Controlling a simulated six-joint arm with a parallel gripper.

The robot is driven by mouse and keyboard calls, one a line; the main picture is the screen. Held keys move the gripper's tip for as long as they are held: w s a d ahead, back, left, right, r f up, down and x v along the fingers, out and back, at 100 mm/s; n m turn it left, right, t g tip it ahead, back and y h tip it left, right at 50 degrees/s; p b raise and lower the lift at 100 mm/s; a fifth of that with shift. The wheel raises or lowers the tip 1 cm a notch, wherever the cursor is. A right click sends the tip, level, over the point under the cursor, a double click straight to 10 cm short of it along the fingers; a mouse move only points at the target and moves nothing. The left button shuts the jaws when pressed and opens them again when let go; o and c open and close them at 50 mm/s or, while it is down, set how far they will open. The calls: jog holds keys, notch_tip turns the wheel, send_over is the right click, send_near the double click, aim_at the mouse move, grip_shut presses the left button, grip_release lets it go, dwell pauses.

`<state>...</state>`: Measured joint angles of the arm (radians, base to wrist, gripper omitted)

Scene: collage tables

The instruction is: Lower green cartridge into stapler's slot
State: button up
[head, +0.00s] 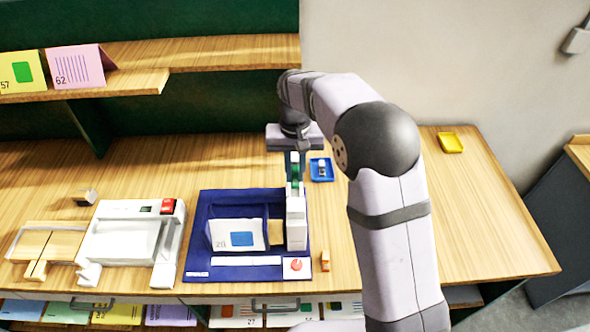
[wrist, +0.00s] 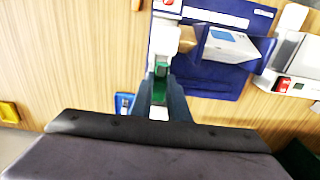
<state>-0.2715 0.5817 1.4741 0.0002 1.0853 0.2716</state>
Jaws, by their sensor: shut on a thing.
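The green cartridge (head: 294,171) is between the fingers of my gripper (head: 295,162), which is shut on it. In the wrist view the cartridge (wrist: 160,84) shows between the dark fingers (wrist: 160,103), with a white part below it. The white stapler (head: 296,222) stands upright at the right side of the navy mat (head: 198,232). The stapler also shows in the wrist view (wrist: 164,38). The cartridge is at the stapler's back end, over or just behind its top. I cannot tell whether they touch, and the slot is not clear.
A small blue tray (head: 328,178) with a white item lies close to the right of my gripper. A booklet holder with a card (head: 237,235) stands left of the stapler. A white machine (head: 130,240) is further left.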

jog(key=shift+f+b, duration=1.55)
jog(key=shift+f, duration=0.85)
jog(key=o, duration=0.9)
jog(key=shift+c, duration=0.2)
jog(key=shift+r, duration=0.1)
jog(key=shift+r+b, duration=1.35)
jog(key=shift+r, duration=2.2)
jog(key=shift+d, duration=0.1)
jog(key=s+d+f, duration=0.4)
jog(key=s, duration=0.4)
jog(key=s+d+f+b, duration=0.1)
jog(key=s+d+f, duration=0.3)
jog(key=s, duration=0.4)
jog(key=s+d+f, duration=0.4)
jog(key=s, duration=0.4)
jog(key=shift+d+f, duration=0.25)
jog(key=shift+d, duration=0.1)
